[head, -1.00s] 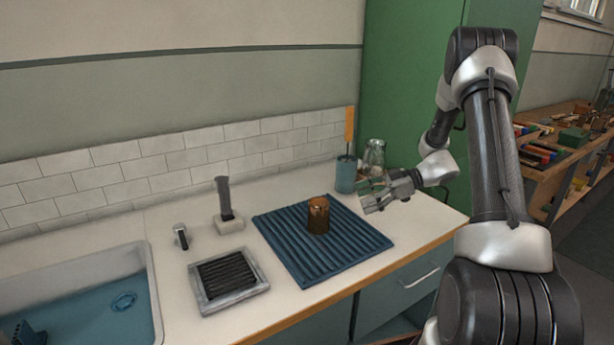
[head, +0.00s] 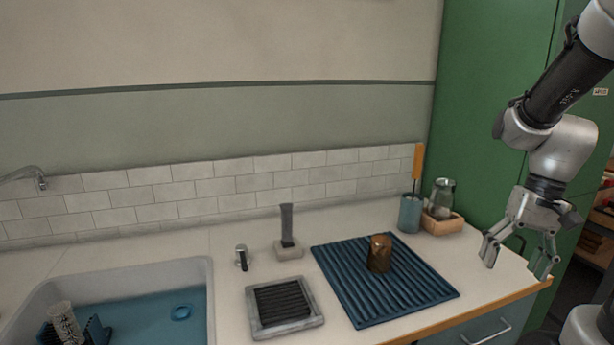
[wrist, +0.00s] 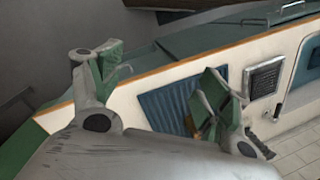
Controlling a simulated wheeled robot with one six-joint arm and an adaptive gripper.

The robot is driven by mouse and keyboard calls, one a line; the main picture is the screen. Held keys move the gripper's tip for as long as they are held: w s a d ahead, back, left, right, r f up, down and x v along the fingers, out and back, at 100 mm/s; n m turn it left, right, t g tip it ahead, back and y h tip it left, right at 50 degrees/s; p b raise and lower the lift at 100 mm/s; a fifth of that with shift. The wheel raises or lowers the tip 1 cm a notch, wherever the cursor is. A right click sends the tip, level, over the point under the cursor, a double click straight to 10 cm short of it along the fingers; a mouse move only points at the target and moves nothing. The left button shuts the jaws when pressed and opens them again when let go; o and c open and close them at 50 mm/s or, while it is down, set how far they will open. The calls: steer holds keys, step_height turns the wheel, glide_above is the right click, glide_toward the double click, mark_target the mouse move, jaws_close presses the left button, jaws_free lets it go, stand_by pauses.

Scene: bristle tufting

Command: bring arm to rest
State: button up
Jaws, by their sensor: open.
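My gripper (head: 519,262) is open and empty, hanging fingers-down at the right end of the counter in the head view. It is to the right of the blue ribbed mat (head: 420,290) and apart from the things on it. In the wrist view my gripper (wrist: 160,95) shows its two green-padded fingers spread wide, with nothing between them. My arm comes down from the upper right of the head view, in front of the green cabinet (head: 490,110). The blue mat (wrist: 165,102) also shows behind the fingers in the wrist view.
A brown cup (head: 380,253) stands on the mat. A blue holder (head: 410,215) with an orange-handled tool and a glass jar (head: 441,196) stand behind it. A framed black grid (head: 283,306), a block with an upright bristle piece (head: 288,250) and the sink (head: 205,300) are left.

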steer(key=s+a+r+n+t+h, duration=0.2)
steer(key=s+r+t, duration=0.3)
steer(key=r, duration=0.4)
steer(key=shift+s+a+r+n, duration=0.35)
steer(key=shift+s+a+n, duration=0.2)
steer(key=shift+s, duration=0.3)
stand_by(0.9)
